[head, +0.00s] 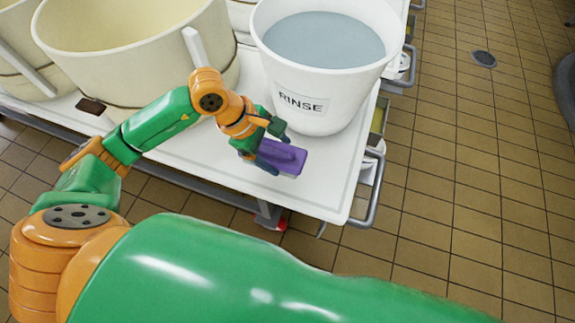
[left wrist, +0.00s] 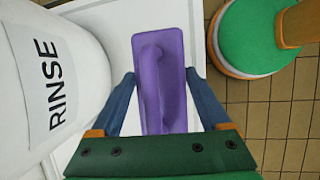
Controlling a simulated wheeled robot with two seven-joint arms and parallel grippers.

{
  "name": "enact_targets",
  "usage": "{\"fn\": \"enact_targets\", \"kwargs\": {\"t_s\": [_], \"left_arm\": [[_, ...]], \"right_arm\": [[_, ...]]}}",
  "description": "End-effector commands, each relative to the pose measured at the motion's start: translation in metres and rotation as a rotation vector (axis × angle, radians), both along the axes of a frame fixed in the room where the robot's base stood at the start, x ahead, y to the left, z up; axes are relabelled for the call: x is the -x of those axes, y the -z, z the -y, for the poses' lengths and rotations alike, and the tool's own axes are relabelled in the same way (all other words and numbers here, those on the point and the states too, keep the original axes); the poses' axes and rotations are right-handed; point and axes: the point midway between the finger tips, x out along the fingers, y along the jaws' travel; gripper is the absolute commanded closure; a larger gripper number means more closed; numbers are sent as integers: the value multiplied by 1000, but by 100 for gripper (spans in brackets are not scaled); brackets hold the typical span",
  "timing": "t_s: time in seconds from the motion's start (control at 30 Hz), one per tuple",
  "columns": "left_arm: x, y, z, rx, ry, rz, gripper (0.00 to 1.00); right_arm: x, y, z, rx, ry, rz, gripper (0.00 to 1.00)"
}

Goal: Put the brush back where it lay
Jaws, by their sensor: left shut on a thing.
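The brush is a purple block with a raised handle (head: 290,158). My left gripper (head: 268,155) is shut on it, in front of the bucket labelled RINSE, over the front right part of the white table top. In the left wrist view the brush (left wrist: 162,80) lies lengthwise between the two blue-grey fingers of my left gripper (left wrist: 162,110). I cannot tell whether the brush touches the table top. The brush's underside is hidden. My right gripper is not in view.
The white RINSE bucket (head: 322,70) of water stands close behind the brush; it fills the left of the wrist view (left wrist: 50,90). A large cream vat (head: 125,45) stands to the left. The white table top (head: 325,185) is bare toward its front right corner. A metal rail (head: 374,190) runs along its right side.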

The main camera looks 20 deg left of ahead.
Motion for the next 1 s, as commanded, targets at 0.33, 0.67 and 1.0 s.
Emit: {"fn": "enact_targets", "kwargs": {"t_s": [0.33, 0.67, 1.0], "left_arm": [[-1, 52, 26, -2, -2, -5, 72], [-2, 65, 25, -3, -1, 1, 72], [-2, 62, 25, -3, -1, 0, 0]], "right_arm": [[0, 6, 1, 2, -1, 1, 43], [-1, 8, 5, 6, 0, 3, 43], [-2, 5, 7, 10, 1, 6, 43]]}}
